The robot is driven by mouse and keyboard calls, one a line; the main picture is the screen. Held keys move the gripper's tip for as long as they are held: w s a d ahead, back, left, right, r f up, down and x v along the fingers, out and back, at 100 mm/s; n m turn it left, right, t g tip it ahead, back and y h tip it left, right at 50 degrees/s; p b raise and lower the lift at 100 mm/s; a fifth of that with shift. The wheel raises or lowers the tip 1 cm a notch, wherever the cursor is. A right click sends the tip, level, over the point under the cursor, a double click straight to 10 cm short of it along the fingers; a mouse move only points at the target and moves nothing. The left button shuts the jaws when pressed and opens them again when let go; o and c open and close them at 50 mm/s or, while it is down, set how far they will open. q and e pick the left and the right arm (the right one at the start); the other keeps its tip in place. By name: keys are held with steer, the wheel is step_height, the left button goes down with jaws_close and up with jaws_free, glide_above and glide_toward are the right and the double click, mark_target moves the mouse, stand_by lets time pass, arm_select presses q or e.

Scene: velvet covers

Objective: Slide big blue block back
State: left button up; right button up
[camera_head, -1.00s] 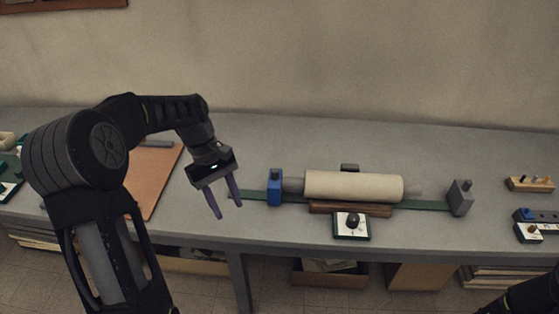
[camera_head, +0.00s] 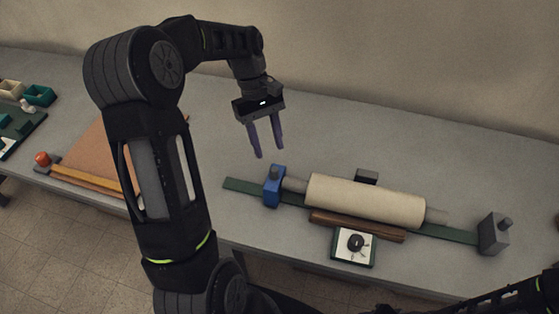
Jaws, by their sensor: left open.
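The big blue block (camera_head: 273,188) stands upright on a green rail (camera_head: 243,187) on the grey table, at the left end of a cream roll (camera_head: 365,199). A small knob tops the block, and the roll's grey shaft end meets its right side. My left gripper (camera_head: 268,154) is open and empty, its two purple fingers pointing down just above and behind the block, apart from it. A grey block (camera_head: 494,234) stands at the rail's right end. My right arm (camera_head: 480,300) shows at the lower right edge; its gripper is out of the picture.
A wooden bar (camera_head: 357,225) lies in front of the roll, with a dial box (camera_head: 353,246) before it. A small dark block (camera_head: 367,177) sits behind the roll. An orange-brown board (camera_head: 95,155) and a red ball (camera_head: 42,158) lie at left.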

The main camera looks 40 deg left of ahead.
mark_target(274, 169)
arm_select(q)
steer(key=shift+p+x, duration=0.65)
steer(key=shift+x, duration=3.3)
steer(key=shift+c, duration=0.2)
jaws_close()
